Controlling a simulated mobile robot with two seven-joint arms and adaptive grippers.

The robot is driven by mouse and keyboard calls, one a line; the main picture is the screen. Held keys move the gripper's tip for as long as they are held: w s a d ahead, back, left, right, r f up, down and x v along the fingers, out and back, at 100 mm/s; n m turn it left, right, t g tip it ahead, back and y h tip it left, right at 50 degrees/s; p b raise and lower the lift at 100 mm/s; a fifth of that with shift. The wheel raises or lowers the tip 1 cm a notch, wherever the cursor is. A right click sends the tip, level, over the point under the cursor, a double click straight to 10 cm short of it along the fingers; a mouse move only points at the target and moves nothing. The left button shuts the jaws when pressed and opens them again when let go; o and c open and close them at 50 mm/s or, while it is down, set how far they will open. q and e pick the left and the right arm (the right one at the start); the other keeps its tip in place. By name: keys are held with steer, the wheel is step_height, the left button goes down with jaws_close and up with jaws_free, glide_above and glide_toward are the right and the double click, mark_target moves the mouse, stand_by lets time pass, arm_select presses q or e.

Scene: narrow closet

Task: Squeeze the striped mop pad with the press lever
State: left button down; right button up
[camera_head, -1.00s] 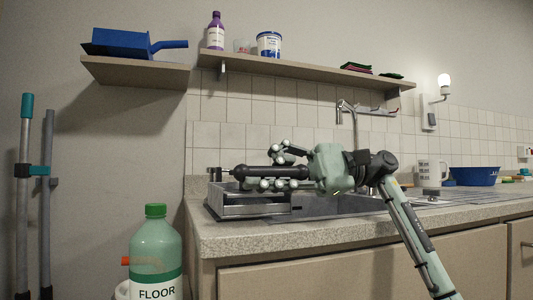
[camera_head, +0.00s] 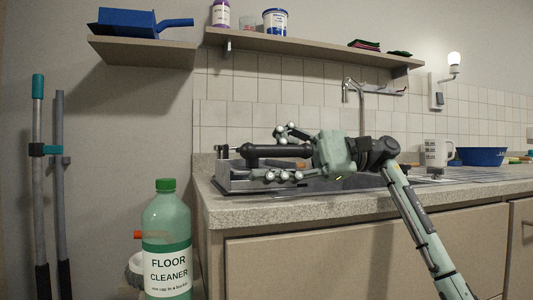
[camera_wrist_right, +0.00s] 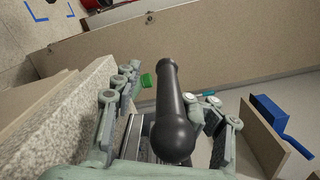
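The press lever's black handle (camera_head: 268,151) lies nearly level above a grey metal press frame (camera_head: 232,185) at the sink's left end. My right gripper (camera_head: 283,153) has its fingers spread on either side of the handle. In the right wrist view the handle (camera_wrist_right: 170,105) runs between the two separated fingers, with its round end near the palm. The fingers are not clearly closed on it. No striped mop pad can be made out clearly; the handle and fingers hide much of the press. My left gripper is out of view.
A green floor cleaner bottle (camera_head: 167,235) stands in front, left of the counter (camera_head: 300,210). Two poles (camera_head: 62,180) lean at the left wall. A mug (camera_head: 437,153) and blue basin (camera_head: 482,157) stand to the right. A shelf (camera_head: 310,52) hangs above.

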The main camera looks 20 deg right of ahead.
mark_target(309, 155)
steer(key=shift+r, duration=0.1)
steer(key=shift+d, duration=0.25)
steer(key=d, duration=1.1)
steer(key=shift+w+d, duration=0.2)
steer(key=shift+d, duration=0.15)
stand_by(2.0)
